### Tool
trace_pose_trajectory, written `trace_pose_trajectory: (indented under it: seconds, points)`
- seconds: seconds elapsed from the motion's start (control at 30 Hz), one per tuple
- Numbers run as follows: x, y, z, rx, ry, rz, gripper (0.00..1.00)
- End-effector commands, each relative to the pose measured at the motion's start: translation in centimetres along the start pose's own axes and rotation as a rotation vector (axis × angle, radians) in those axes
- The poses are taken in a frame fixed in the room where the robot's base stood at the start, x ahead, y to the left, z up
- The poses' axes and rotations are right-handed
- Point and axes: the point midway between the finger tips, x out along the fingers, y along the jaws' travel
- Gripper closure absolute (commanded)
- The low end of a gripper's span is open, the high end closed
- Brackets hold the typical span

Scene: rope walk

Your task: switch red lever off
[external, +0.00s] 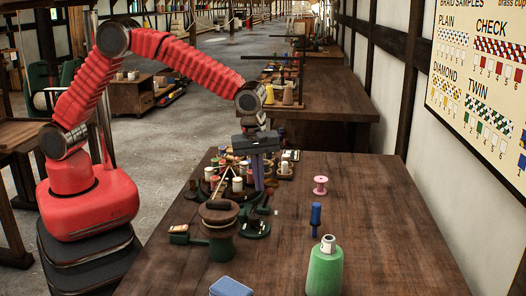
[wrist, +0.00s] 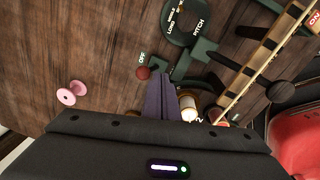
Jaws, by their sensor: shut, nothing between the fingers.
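In the wrist view a dark red round knob (wrist: 143,73), likely the red lever's end, shows just beyond my fingertips and beside a small OFF label (wrist: 142,58). A dark green bracket is close to its right. My gripper (wrist: 162,78) has its two purple-grey fingers together, with nothing between them. In the external view my gripper (external: 259,187) points down over the green braiding machine (external: 222,245) on the table. The fingertips look close to the knob, but I cannot tell whether they touch it. The lever's shaft is not clear.
A dark green dial marked PITCH (wrist: 187,22) is beyond the knob. A red ON label (wrist: 315,18) is at the right edge. The table's right side is clear.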

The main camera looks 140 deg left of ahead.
Motion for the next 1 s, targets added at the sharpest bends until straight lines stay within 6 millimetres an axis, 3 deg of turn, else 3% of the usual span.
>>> trace_pose_trajectory:
  seconds: [0.4,1.0]
  points:
    - [0.0,2.1,0.5,0.000,-0.002,0.007,1.00]
    - [-0.1,2.5,0.5,0.000,-0.001,0.011,1.00]
